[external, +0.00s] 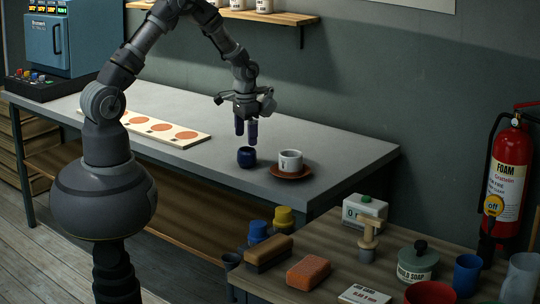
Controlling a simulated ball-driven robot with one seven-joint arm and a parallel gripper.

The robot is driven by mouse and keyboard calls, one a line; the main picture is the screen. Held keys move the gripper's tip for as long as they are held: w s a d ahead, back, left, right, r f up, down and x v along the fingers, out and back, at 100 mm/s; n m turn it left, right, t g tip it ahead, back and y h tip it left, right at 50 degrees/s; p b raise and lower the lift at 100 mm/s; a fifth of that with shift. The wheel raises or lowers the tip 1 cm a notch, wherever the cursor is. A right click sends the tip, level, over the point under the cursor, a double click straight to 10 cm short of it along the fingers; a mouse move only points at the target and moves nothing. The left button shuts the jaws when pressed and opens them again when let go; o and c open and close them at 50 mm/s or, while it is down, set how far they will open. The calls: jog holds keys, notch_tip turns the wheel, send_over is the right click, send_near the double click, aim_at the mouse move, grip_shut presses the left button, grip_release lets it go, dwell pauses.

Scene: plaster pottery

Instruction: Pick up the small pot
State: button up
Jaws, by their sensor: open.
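A small dark blue pot (246,157) stands upright near the front edge of the grey table (345,143). My gripper (246,138) points down above the pot, with its two dark blue fingertips apart and empty. The fingertips appear just over the pot's rim; the exact gap between them and the pot is too small to tell.
A white cup (290,160) on a brown saucer (291,172) stands close to the right of the pot. A white board with orange discs (160,128) lies to the left. A wooden bench (333,254) with sponges, brushes and jars stands in front at right. The table's far right is clear.

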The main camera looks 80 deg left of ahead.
aim_at(247, 154)
notch_tip(247, 154, down, 8)
jog(key=b, duration=0.3)
jog(key=shift+w+d+r, duration=0.1)
jog(key=shift+w+r, duration=0.05)
jog(key=shift+r, duration=0.15)
jog(key=c, duration=1.2)
jog(key=shift+o, duration=0.2)
